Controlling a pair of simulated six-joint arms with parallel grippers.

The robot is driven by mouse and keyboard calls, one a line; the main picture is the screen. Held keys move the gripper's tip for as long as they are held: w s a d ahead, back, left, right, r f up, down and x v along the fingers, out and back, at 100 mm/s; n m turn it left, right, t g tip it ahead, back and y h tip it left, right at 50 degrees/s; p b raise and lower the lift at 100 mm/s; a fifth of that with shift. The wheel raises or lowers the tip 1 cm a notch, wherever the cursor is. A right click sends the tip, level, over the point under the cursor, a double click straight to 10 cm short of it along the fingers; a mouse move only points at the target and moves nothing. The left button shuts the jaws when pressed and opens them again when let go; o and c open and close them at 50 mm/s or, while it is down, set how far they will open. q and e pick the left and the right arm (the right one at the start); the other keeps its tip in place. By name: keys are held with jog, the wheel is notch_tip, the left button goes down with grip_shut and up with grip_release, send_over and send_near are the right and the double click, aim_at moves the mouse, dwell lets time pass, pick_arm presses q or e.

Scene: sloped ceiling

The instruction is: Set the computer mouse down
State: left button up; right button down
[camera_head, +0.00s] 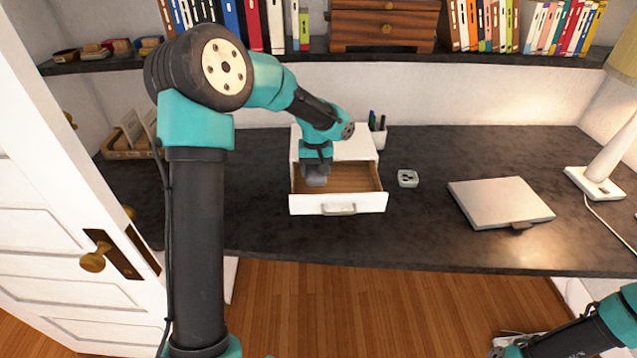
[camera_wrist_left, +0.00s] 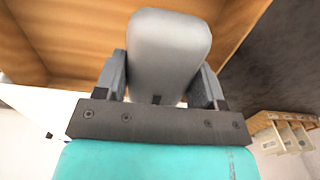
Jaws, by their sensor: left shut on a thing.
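The computer mouse (camera_wrist_left: 168,50) is grey and rounded, and it sits between the two fingers of my left gripper (camera_wrist_left: 162,85) in the left wrist view. My left gripper is shut on it. In the head view the left gripper (camera_head: 316,172) points down into the left part of an open drawer (camera_head: 338,204). The drawer has a wooden inside, a white front and a grey handle. Whether the mouse touches the drawer floor I cannot tell. My right arm shows at the lower right of the head view, its gripper (camera_head: 500,347) partly cut off and unclear.
A small grey object (camera_head: 408,178), a closed laptop (camera_head: 500,202) and a lamp (camera_head: 600,170) are to the right. A shelf (camera_head: 470,60) runs above.

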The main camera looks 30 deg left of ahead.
aim_at(316, 190)
pick_arm(q)
jog(key=shift+f, duration=0.75)
jog(key=shift+f, duration=1.85)
jog(key=shift+f, duration=0.1)
jog(key=o, duration=0.9)
jog(key=shift+o, duration=0.2)
notch_tip(316, 190, up, 12)
jog(key=shift+r, duration=0.1)
